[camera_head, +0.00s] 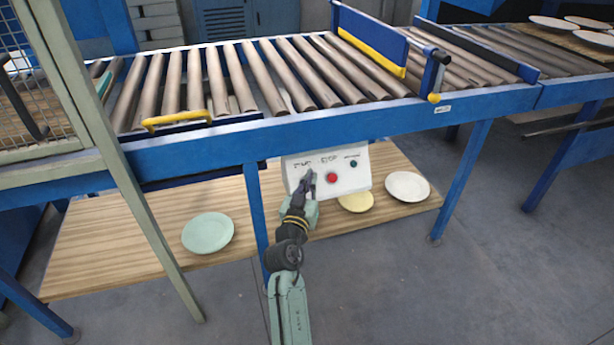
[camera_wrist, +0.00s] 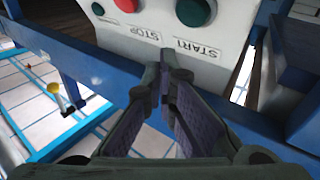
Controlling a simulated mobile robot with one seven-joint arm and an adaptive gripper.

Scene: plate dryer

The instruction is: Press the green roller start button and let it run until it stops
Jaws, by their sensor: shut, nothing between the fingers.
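The white control box (camera_head: 350,184) hangs under the front of the roller conveyor. It carries a START label, a STOP label, a red button (camera_head: 331,177) and a small dark green button (camera_head: 353,163). My gripper (camera_head: 309,176) is shut and empty in front of the box's left part, hiding the start button in the head view. In the wrist view, which is upside down, the large green start button (camera_wrist: 196,9) sits by the START label (camera_wrist: 197,48). The fingertips (camera_wrist: 168,66) are close to the panel, beside the START label and off the green button. Contact with the panel cannot be told.
The rollers (camera_head: 290,75) above the box are bare, with a blue frame rail (camera_head: 210,147). Below, a wooden shelf (camera_head: 110,240) holds green, yellow and white plates. A blue leg (camera_head: 256,205) stands just left of my arm. More plates (camera_head: 553,22) are at upper right.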

